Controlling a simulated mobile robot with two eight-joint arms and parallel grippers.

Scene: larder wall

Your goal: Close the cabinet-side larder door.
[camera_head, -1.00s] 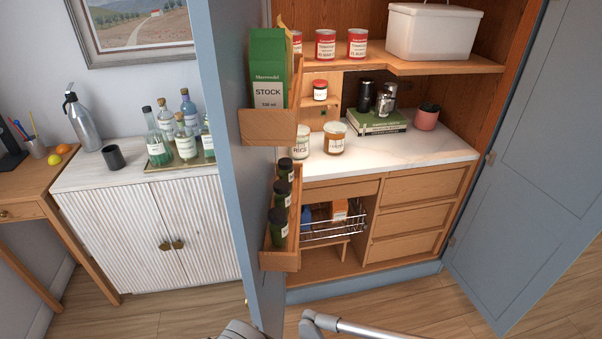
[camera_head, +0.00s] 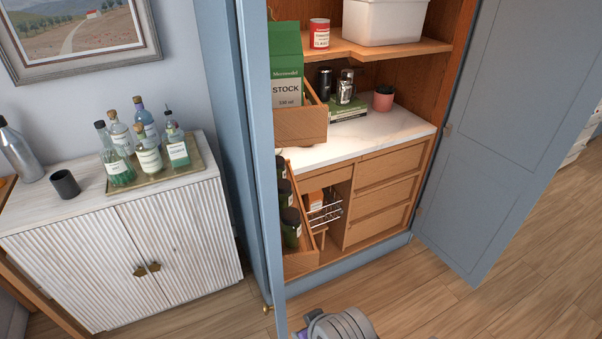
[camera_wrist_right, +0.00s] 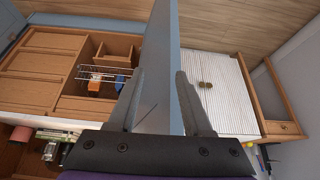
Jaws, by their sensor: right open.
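The cabinet-side larder door (camera_head: 262,170) is the blue left door, standing open and seen nearly edge-on. Its inner racks hold a green stock carton (camera_head: 286,75) and dark jars (camera_head: 291,225). A small brass knob (camera_head: 267,308) is low on it. In the right wrist view the door (camera_wrist_right: 158,50) runs between the two fingers of my right gripper (camera_wrist_right: 160,73), which is open and straddles it. Whether a finger touches it I cannot tell. In the head view my right wrist shows at the bottom edge, fingers mostly hidden. My left gripper is not in view.
The other larder door (camera_head: 510,120) stands wide open at right. A white ribbed sideboard (camera_head: 190,235) with a bottle tray (camera_head: 200,178) stands left of the larder. Wooden floor (camera_head: 400,300) is clear in front. The larder holds shelves, a white bin (camera_head: 385,22) and drawers (camera_head: 385,190).

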